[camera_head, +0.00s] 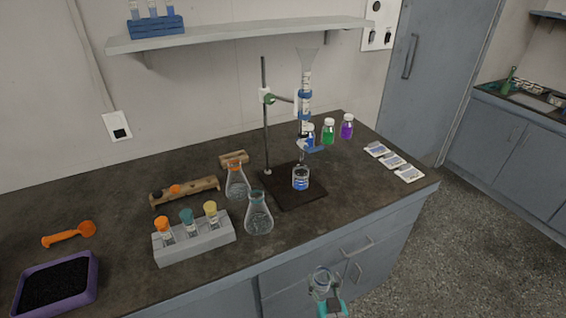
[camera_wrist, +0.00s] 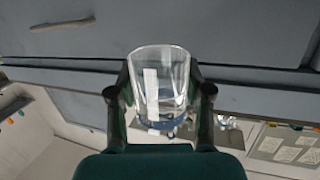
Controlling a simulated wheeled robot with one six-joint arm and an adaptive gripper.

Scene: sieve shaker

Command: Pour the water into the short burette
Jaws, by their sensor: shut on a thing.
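My gripper (camera_head: 331,303) is in front of the bench, beside the drawer fronts. It is shut on a clear glass beaker (camera_head: 321,280); in the wrist view the beaker (camera_wrist: 160,70) sits between both fingers. Clear water in it is hard to make out. The burette (camera_head: 306,95) is clamped upright on a stand on the bench, with a clear funnel (camera_head: 307,60) at its top. A small beaker with blue liquid (camera_head: 300,180) stands on the dark stand base beneath it. The gripper is well below and in front of the burette.
Two conical flasks (camera_head: 258,215) and a grey rack with capped vials (camera_head: 195,238) stand left of the stand. Green (camera_head: 328,133) and purple (camera_head: 347,127) bottles stand behind right. White cards (camera_head: 393,161) lie at the right. The front right of the bench is clear.

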